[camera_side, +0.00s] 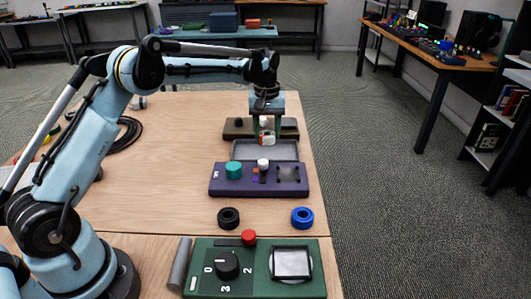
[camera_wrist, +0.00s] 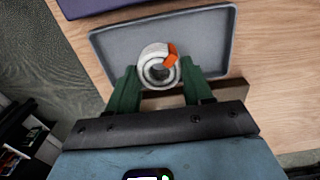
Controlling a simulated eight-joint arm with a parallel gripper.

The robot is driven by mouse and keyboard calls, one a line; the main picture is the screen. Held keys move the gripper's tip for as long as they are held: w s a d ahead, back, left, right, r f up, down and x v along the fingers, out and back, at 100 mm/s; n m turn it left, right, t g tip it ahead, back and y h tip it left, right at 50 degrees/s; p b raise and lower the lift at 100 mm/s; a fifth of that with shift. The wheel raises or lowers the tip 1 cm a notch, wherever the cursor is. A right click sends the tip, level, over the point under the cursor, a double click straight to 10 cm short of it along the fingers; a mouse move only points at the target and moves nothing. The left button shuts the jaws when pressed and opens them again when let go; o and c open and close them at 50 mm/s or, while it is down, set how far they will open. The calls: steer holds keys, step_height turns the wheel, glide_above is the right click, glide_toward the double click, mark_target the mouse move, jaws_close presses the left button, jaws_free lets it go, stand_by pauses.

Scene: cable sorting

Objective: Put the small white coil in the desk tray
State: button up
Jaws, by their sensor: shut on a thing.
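The small white coil (camera_wrist: 155,68) has an orange band on it and is held between the green fingers of my gripper (camera_wrist: 160,88). In the side view my gripper (camera_side: 266,138) points down with the white and orange coil (camera_side: 267,141) at its tips. The grey desk tray (camera_wrist: 215,40) lies beneath the coil in the wrist view; it looks empty. In the side view the tray (camera_side: 250,151) shows just in front of and below the coil. The exact height of the coil above the tray cannot be told.
A purple panel (camera_side: 222,181) with a teal knob sits in front of the tray, and a brown block (camera_side: 235,129) behind it. A black coil (camera_side: 228,218), a blue coil (camera_side: 302,217) and a green control panel (camera_side: 250,285) are nearer.

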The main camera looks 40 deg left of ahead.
mark_target(265, 141)
steer(key=shift+w+a+f, duration=0.2)
steer(key=shift+a+f, duration=0.2)
steer(key=shift+a, duration=0.15)
steer(key=shift+f, duration=1.95)
steer(key=o, duration=1.2)
steer(key=shift+f, duration=0.15)
steer(key=shift+c, duration=0.2)
